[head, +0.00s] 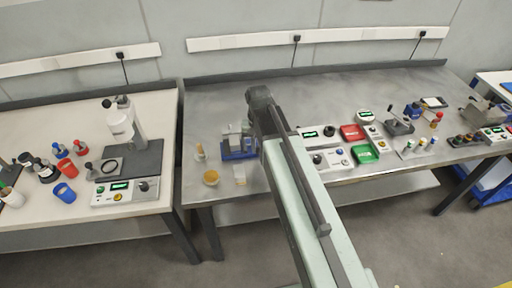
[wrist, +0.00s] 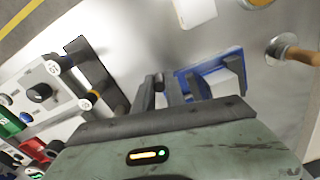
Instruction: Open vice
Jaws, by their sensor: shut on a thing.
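The vice (head: 238,150) has a blue base and grey jaws and sits on the grey metal bench, left of my arm in the head view. In the wrist view its blue base (wrist: 215,68) shows just beyond my fingers. My gripper (wrist: 163,88) is down at the vice's side, its dark fingers close together. It is shut on what looks like the vice's handle; the grip itself is mostly hidden by the fingers and the gripper body. In the head view my arm hides the fingertips. How wide the vice jaws stand apart cannot be told.
Bare bench lies behind the vice.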

